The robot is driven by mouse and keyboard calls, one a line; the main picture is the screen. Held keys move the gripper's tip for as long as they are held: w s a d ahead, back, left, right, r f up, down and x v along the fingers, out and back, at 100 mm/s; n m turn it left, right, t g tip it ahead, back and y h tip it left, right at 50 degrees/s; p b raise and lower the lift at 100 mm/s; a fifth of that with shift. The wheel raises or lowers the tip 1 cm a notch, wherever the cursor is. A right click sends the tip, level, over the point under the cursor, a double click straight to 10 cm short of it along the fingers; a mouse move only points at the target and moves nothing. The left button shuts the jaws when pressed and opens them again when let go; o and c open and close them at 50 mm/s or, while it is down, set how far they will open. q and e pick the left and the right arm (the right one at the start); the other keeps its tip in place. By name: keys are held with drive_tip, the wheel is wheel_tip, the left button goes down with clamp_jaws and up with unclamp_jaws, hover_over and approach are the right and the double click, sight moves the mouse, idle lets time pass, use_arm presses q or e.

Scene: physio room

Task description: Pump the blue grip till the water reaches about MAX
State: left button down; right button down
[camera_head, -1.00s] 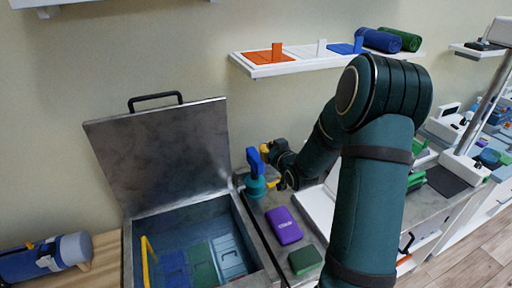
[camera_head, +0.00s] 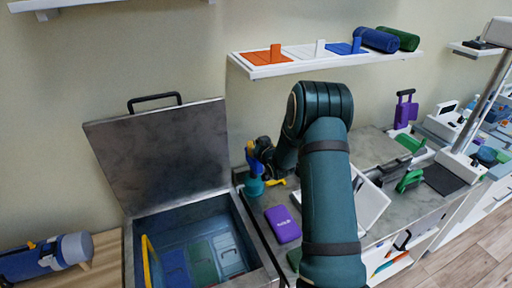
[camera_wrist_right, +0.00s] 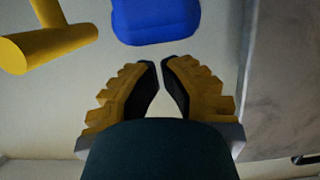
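The pump stands at the tank's right rim, with a teal body (camera_head: 254,188), a blue grip (camera_head: 253,163) on top and a yellow spout (camera_head: 276,182). My right gripper (camera_head: 251,148) is at the top of the grip in the head view. In the right wrist view its yellow-backed fingers (camera_wrist_right: 160,64) are nearly together with nothing between them. The blue grip (camera_wrist_right: 155,20) is just beyond the fingertips there, and the yellow spout (camera_wrist_right: 50,45) is at upper left. The open metal tank (camera_head: 128,262) has a bluish inside. I cannot make out a MAX mark or the water level. My left gripper is out of view.
The tank's raised lid (camera_head: 160,155) stands behind it. A purple pack (camera_head: 283,224) lies right of the tank, near my right arm. A white shelf (camera_head: 330,62) hangs above. Several packs lie inside the tank. A blue roll (camera_head: 45,260) lies at left.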

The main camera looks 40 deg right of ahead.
drive_tip(key=shift+f, duration=0.65)
